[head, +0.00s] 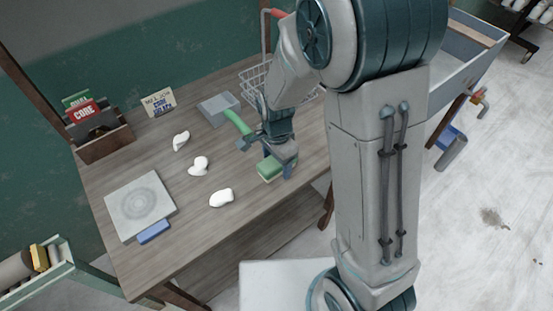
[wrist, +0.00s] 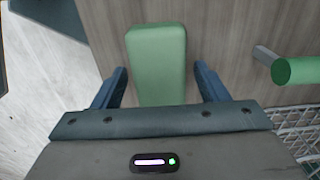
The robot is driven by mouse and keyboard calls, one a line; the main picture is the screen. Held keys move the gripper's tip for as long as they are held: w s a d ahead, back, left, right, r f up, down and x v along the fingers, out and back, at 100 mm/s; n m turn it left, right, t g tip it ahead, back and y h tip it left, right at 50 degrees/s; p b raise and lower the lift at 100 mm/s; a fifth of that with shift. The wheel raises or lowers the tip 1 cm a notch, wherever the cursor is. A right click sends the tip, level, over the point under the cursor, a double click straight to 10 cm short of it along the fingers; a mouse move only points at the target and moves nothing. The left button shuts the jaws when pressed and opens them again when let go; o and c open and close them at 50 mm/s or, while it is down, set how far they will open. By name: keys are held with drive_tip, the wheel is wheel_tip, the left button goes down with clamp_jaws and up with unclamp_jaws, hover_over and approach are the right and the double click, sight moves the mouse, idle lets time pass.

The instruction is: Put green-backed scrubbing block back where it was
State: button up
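The green-backed scrubbing block (head: 269,169) has a green top over a paler layer. It is near the front right edge of the wooden table (head: 190,245). My gripper (head: 277,165) is over the block, pointing down, with its blue fingers at the block's sides. In the wrist view the block (wrist: 157,60) lies between the two spread fingers (wrist: 160,80), with a narrow gap visible on the right side and very little on the left. The gripper looks open. Whether the block's underside touches the table is hard to tell.
White clay lumps (head: 199,166) lie mid-table. A grey slab (head: 140,205) and blue block (head: 153,231) are at the left. A grey tray (head: 218,109), green-handled tool (head: 237,122) and wire basket (head: 256,80) stand behind my gripper. A card box (head: 103,141) is back left.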

wheel_tip(320, 180, up, 12)
drive_tip(key=s+d+r+n+t, duration=0.2)
drive_tip(key=s+d+r+n, duration=0.4)
drive_tip(key=s+d+n, duration=0.5)
drive_tip(key=shift+s+d+r+t+p, duration=0.15)
drive_tip(key=shift+s+d+t+p, duration=0.3)
drive_tip(key=shift+s+d, duration=0.1)
idle(0.3)
